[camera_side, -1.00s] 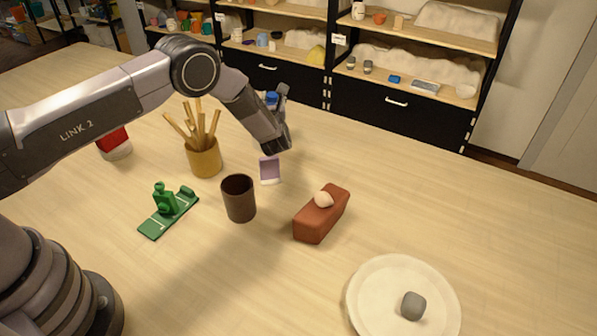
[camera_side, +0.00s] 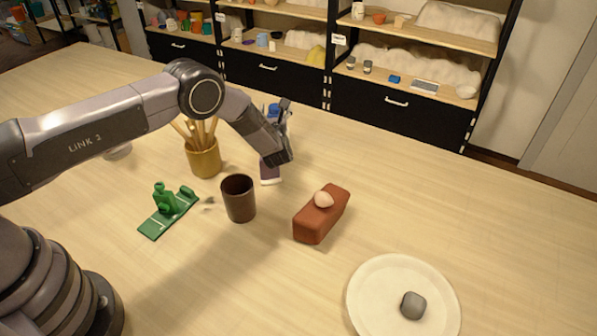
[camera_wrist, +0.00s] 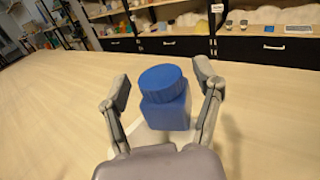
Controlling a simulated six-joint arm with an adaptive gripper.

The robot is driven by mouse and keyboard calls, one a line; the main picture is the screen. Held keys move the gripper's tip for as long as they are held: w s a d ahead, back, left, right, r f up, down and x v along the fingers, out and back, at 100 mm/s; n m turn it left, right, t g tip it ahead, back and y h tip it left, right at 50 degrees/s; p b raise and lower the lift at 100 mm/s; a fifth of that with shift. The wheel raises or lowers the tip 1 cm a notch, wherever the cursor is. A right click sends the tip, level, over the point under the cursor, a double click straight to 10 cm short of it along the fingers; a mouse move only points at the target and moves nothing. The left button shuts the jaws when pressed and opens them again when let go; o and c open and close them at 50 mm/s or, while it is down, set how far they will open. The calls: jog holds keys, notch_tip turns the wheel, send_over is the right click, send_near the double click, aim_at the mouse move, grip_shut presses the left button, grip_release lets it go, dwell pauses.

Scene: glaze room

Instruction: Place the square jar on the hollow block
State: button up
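The blue square-bodied jar with its round ribbed lid (camera_wrist: 164,84) stands upright between my gripper's fingers (camera_wrist: 163,88) in the wrist view. Narrow gaps show between jar and fingers, so my gripper looks open around it. Something white shows beneath the jar. In the side view only a blue patch of the jar (camera_side: 273,110) shows beside my gripper (camera_side: 281,112). I cannot tell for sure which thing is the hollow block. A purple item (camera_side: 269,174) is partly hidden by my wrist, and a red-brown block (camera_side: 321,216) bears a pale lump.
A brown cup (camera_side: 239,199), a yellow pot of sticks (camera_side: 203,159) and a green stand with a bottle (camera_side: 167,208) stand left of the red-brown block. A white plate (camera_side: 372,298) with a grey lump lies at front right. The table's right side is clear.

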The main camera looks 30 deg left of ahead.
aim_at(276, 110)
jog(key=shift+r, duration=0.1)
jog(key=shift+s+d+r, duration=0.1)
jog(key=v, duration=0.5)
jog(key=s+a+r+n+g+y, duration=0.1)
jog(key=s+a+r+n+g, duration=0.15)
jog(key=r, duration=0.45)
jog(key=s+a+r+n+g+y, duration=0.1)
jog(key=s+a+r+n+g, duration=0.15)
jog(key=r, duration=0.45)
jog(key=s+a+r+n+g+y, duration=0.1)
jog(key=a+r+n, duration=0.25)
jog(key=r, duration=0.35)
jog(key=s+a+r+n+g+h, duration=0.1)
jog(key=s+a+r+n+g, duration=0.25)
jog(key=s, duration=0.35)
jog(key=s+a+r+n+g+h, duration=0.1)
jog(key=s+a+r+n+g, duration=0.1)
jog(key=s+r+n, duration=0.4)
jog(key=s+d+n+h, duration=0.3)
jog(key=s, duration=0.6)
jog(key=s+d+r+n+t+h, duration=0.1)
jog(key=s+d+n+h, duration=0.2)
jog(key=s, duration=0.7)
jog(key=s+d+n+t+h, duration=0.1)
jog(key=s+d+n+h, duration=0.2)
jog(key=s, duration=0.6)
jog(key=shift+s+d+r+n+h, duration=0.15)
jog(key=shift+s+r+n+h, duration=0.05)
jog(key=shift+n+h, duration=0.9)
